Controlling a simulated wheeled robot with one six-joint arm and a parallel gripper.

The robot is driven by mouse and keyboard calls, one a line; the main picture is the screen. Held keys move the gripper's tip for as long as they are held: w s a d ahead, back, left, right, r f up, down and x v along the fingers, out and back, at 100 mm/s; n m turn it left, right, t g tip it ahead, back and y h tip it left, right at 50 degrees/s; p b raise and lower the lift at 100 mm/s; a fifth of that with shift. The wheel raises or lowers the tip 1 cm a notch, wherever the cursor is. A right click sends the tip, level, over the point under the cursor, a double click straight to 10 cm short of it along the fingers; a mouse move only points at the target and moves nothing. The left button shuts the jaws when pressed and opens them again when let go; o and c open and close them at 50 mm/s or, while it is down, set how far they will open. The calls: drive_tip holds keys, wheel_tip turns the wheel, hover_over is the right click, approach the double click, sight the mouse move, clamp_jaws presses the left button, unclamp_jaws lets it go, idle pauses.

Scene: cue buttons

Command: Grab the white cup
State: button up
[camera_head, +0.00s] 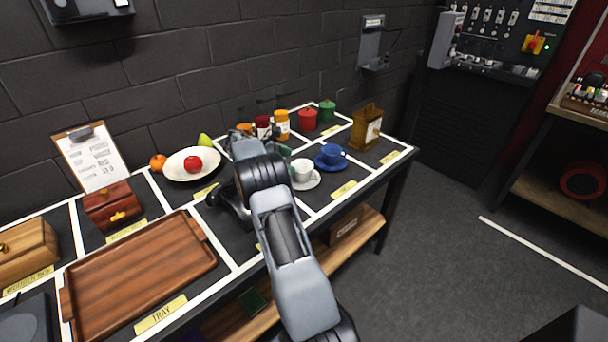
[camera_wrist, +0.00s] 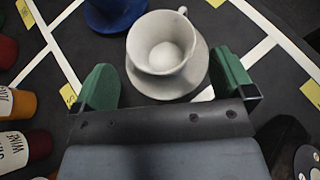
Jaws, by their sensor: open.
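The white cup (camera_head: 301,169) stands upright on its white saucer (camera_head: 311,183) on the table, just beyond the end of my arm. In the wrist view the cup (camera_wrist: 160,45) is empty, with its handle toward the upper right. My gripper (camera_wrist: 166,82) is open, with one green finger on each side of the saucer's near part. The cup lies ahead of and between the fingers, not held. In the head view my arm hides most of the gripper.
A blue cup (camera_head: 332,153) on a blue saucer stands right beside the white one. Jars, including a red one (camera_head: 307,120), stand behind. A plate (camera_head: 191,164) with a red fruit and a wooden tray (camera_head: 140,275) are to the left.

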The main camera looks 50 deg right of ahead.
sight(301, 165)
drive_tip(key=shift+x, duration=2.65)
drive_tip(key=shift+r, duration=0.1)
drive_tip(key=shift+c, duration=0.5)
drive_tip(key=c, duration=0.7)
